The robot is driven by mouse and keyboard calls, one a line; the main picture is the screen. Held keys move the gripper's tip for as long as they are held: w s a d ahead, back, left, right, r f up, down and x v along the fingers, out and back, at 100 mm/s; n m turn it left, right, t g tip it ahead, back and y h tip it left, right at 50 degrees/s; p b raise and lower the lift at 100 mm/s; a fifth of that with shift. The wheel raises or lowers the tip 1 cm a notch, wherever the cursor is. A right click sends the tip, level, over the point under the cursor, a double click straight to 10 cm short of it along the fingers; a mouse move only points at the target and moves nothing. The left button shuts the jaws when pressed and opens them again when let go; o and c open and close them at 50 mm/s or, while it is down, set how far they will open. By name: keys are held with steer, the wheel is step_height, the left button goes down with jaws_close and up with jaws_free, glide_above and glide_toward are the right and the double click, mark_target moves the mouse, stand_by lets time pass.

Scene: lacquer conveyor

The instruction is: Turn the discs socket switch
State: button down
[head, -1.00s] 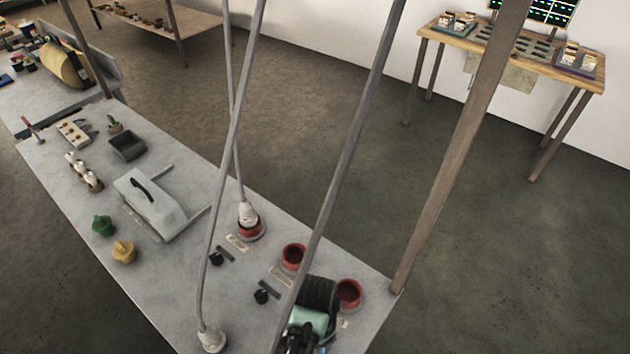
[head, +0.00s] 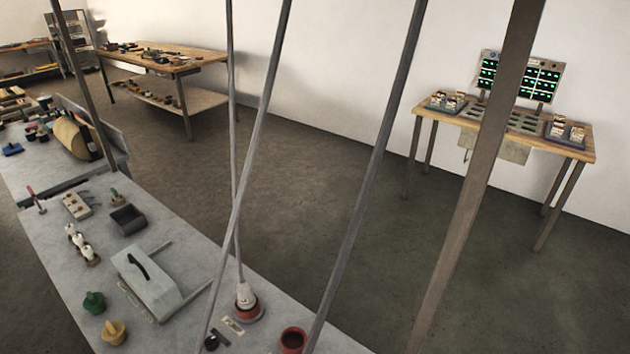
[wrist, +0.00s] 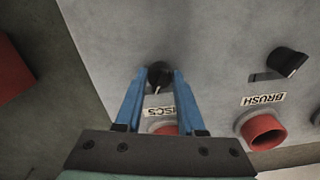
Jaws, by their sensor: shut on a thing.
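In the wrist view, the discs switch is a small black knob (wrist: 158,74) on the grey panel. Its label (wrist: 160,111), upside down and partly covered, reads as "DISCS". My gripper (wrist: 160,80) has blue fingers, one on each side of the knob, and is shut on it. The red discs socket (wrist: 164,130) shows only in part between the fingers.
In the wrist view, a second black knob (wrist: 287,62) and a red socket (wrist: 265,132) labelled "BRUSH" lie to the right. In the head view, a plug with a cable sits in a red socket (head: 247,308). Thin slanted poles and cables cross above the bench (head: 180,262).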

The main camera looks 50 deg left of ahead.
steer(key=n+p, duration=0.3)
steer(key=n, duration=0.3)
steer(key=shift+r, duration=0.15)
steer(key=n+p, duration=0.1)
steer(key=n, duration=0.4)
steer(key=shift+n, duration=0.3)
stand_by(0.4)
steer(key=c, duration=0.5)
jaws_free()
step_height(320, 180, up, 13)
steer(key=shift+f, duration=0.15)
